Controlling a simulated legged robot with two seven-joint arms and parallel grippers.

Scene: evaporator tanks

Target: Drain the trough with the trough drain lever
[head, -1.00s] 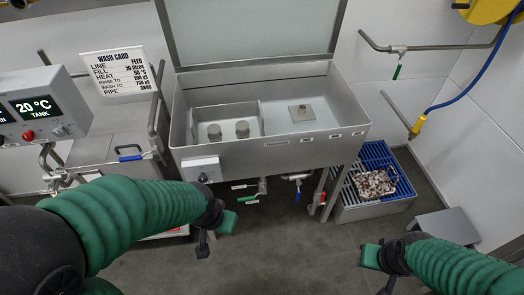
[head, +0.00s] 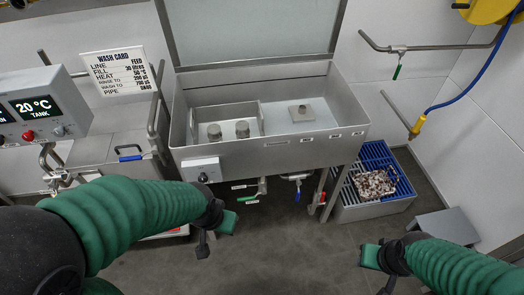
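The steel trough (head: 290,160) stands in the middle with its lid up. It holds a smaller box with two round fittings and a square block with a short stub. Under it hang small valve levers: a green one (head: 247,199), a blue one (head: 298,195) and a red one (head: 322,198). Their labels are too small to read, so I cannot tell which is the drain lever. My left gripper (head: 215,234) is open and empty, in front of and below the green lever. My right gripper (head: 379,270) is open and empty at the lower right, apart from the levers.
A blue-and-grey crate (head: 350,213) with a pile of pale lumps stands right of the trough. A grey step (head: 442,226) is at the far right. A control box (head: 40,108) reads 20 °C at left. The floor between my grippers is clear.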

